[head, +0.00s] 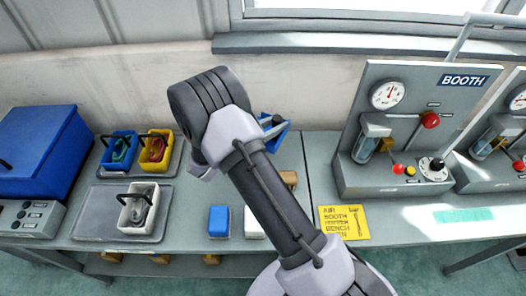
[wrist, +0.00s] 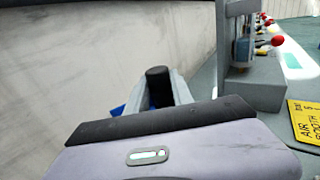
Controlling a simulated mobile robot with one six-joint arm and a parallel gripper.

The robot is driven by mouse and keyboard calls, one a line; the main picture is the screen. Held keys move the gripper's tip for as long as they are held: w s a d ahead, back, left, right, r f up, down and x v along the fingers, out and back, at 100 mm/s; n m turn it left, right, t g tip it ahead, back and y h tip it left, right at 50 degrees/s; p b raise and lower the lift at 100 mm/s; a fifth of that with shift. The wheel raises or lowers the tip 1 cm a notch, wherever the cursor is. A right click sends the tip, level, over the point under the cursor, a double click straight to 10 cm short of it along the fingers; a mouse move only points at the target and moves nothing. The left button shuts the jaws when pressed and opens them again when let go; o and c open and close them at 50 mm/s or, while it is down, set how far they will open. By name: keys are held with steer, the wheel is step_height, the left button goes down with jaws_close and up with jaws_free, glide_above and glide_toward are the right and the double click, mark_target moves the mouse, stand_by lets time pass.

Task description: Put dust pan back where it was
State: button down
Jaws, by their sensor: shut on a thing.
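A blue thing that looks like the dust pan (head: 279,137) shows just right of my arm in the head view, above the back of the bench near the wall. My arm hides part of it. In the wrist view a small blue part of it (wrist: 117,110) shows beyond my gripper (wrist: 155,108), beside a dark upright cylinder and a grey piece. My gripper is shut on the dust pan. The fingertips and the exact grip are mostly hidden, and I cannot tell whether the pan touches the bench.
A blue toolbox (head: 40,150) and trays with blue, yellow and white bins (head: 138,207) stand left. Blue and white blocks (head: 219,221) lie near the front edge. The booth panel (head: 405,130) stands right, with a yellow sign (head: 343,222) before it. The wall is close behind.

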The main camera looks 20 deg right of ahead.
steer(key=shift+w+a+f+n+t+b, duration=0.5)
steer(key=shift+w+a+f+t+b, duration=0.1)
steer(key=shift+w+f+t, duration=0.3)
step_height(320, 180, down, 8)
steer(key=b, duration=0.2)
steer(key=shift+b, duration=0.4)
steer(key=shift+s, duration=0.1)
steer(key=shift+f, duration=0.15)
steer(key=c, duration=1.1)
jaws_free()
